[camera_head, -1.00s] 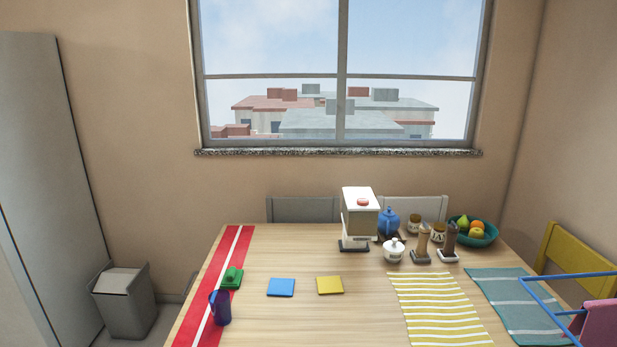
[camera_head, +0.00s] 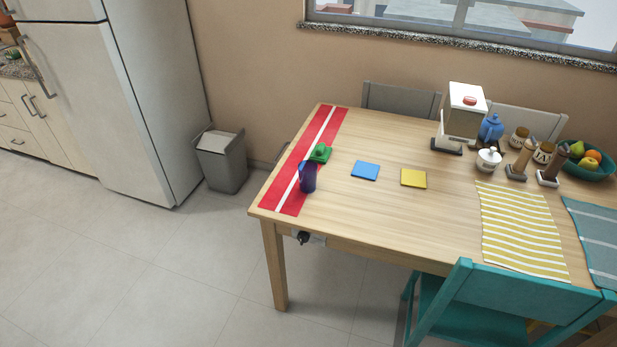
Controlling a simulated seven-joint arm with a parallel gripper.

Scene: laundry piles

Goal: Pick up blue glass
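The blue glass (camera_head: 308,177) stands upright on the red runner with a white stripe (camera_head: 291,187), near the left end of the wooden table. It looks dark blue, with what seems to be a handle on its left side. A green object (camera_head: 320,152) sits just behind it on the runner. My gripper is not in view, so its state and its distance from the glass do not show.
Blue (camera_head: 365,170) and yellow (camera_head: 413,178) squares lie right of the glass. A coffee machine (camera_head: 461,118), blue teapot (camera_head: 491,128) and fruit bowl (camera_head: 586,166) stand farther right. A teal chair (camera_head: 480,300) is at the front.

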